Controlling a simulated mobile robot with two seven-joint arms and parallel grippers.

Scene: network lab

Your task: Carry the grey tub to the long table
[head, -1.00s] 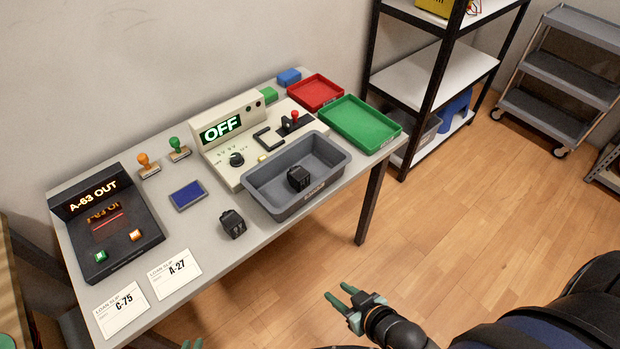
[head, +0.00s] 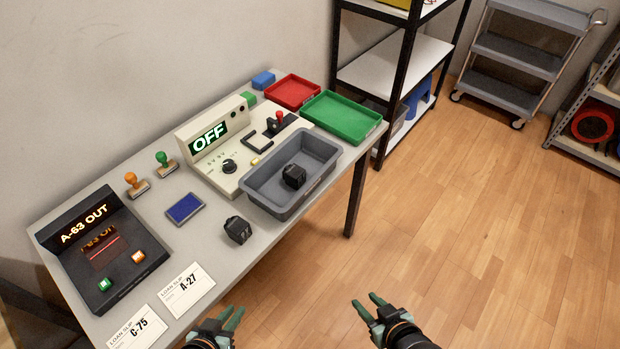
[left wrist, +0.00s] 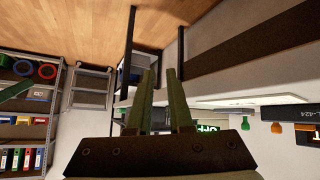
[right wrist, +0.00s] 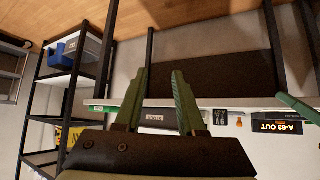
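The grey tub (head: 250,190) stands on the grey table against the wall, at its front edge. A black block-like device (head: 294,176) lies inside the tub. My left gripper (head: 233,318) is at the bottom of the head view, in front of the table and apart from the tub. Its fingers are spread and empty in the left wrist view (left wrist: 160,85). My right gripper (head: 367,304) is over the floor, right of the left one and nearer to me than the tub. Its fingers are apart and empty in the right wrist view (right wrist: 160,85).
The table also holds a green tray (head: 343,117), a red tray (head: 292,91), a control box reading OFF (head: 209,143), another black device (head: 237,230), stamps and loan slips. A black-framed shelf (head: 385,75) and a grey cart (head: 520,62) stand behind. The wooden floor at right is clear.

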